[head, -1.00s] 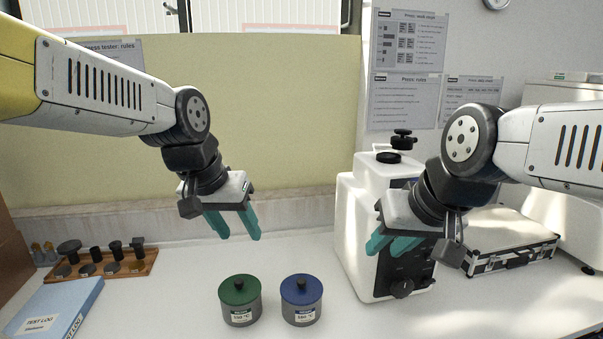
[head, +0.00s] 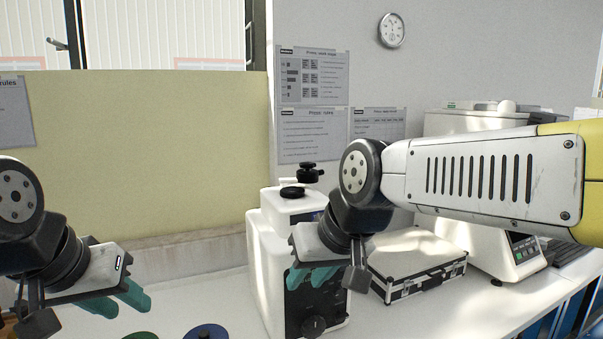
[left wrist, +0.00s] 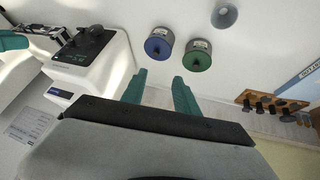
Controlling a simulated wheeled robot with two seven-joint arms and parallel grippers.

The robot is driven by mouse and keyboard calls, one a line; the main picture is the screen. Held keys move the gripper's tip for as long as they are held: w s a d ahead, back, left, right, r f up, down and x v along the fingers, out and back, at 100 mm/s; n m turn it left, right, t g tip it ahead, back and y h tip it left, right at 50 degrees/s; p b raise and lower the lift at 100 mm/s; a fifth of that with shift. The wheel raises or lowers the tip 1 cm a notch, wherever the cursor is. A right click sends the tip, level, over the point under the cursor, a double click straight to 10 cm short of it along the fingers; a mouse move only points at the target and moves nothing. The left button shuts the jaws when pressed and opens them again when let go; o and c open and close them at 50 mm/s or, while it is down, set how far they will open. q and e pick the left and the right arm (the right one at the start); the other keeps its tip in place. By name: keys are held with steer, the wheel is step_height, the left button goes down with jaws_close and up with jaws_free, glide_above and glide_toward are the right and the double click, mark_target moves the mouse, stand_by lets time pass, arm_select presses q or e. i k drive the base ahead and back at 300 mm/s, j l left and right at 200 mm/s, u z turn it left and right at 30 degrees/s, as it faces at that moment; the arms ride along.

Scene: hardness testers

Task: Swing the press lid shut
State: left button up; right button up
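A white bench machine (head: 268,262) with black knobs on top and a dark front panel stands at the centre, partly behind my right gripper. It also shows in the left wrist view (left wrist: 112,65). A second white machine (head: 490,235) with a control panel stands at the back right, partly hidden by my right arm. I cannot tell which part is the press lid. My right gripper (head: 314,278) is open and empty in front of the first machine. My left gripper (head: 128,300) is open and empty at lower left; its spread fingers show in the left wrist view (left wrist: 160,92).
A silver case (head: 415,262) lies between the machines. Bare bench (head: 385,320) lies in front of the case.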

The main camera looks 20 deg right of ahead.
mark_target(303, 176)
steer(key=l+u, duration=0.2)
steer(key=l, duration=0.55)
steer(key=l+u, duration=0.15)
steer(key=l, duration=0.6)
steer(key=k+l+u, duration=0.2)
steer(key=l, duration=0.5)
steer(key=i+l, duration=0.05)
steer(key=i, duration=0.05)
